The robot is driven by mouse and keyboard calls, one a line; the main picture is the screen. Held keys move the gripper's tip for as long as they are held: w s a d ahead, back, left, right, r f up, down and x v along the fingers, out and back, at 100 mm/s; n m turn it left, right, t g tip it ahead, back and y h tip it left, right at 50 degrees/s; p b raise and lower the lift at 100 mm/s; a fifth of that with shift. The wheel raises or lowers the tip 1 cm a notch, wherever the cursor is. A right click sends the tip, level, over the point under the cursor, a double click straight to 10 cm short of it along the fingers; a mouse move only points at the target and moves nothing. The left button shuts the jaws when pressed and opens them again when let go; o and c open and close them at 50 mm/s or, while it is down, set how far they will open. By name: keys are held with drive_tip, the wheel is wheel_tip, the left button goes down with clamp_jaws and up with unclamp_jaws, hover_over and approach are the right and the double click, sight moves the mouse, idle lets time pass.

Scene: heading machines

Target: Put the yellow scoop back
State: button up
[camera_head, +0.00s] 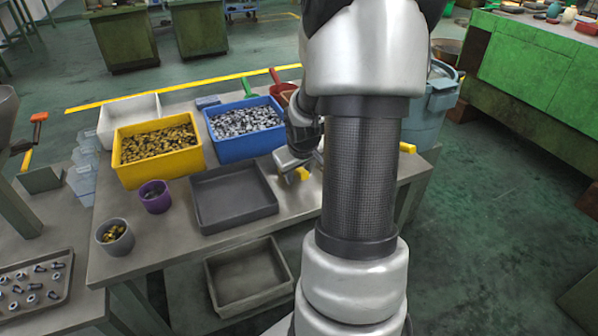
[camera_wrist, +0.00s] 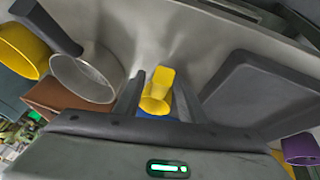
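The yellow scoop (camera_wrist: 161,80) lies between my two fingers in the wrist view, its flat end towards the fingertips and its rounded end nearer the palm. My gripper (camera_wrist: 159,74) is open, with a small gap showing on each side of the scoop. In the head view my gripper (camera_head: 292,172) is low over the table, right of the dark grey tray (camera_head: 236,222), with a bit of yellow (camera_head: 302,174) beside it. My arm hides much of that side of the table. I cannot tell whether the scoop touches the table.
A yellow bin (camera_head: 186,166) of brass-coloured pieces and a blue bin (camera_head: 245,150) of silvery pieces stand behind the tray. A purple cup (camera_head: 155,196) and grey cup (camera_head: 115,236) are left. Green (camera_head: 249,88) and red (camera_head: 276,76) handles show at the back.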

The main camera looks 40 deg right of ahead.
drive_tip(key=p+v, duration=0.5)
drive_tip(key=v, duration=0.7)
drive_tip(key=shift+r, duration=0.1)
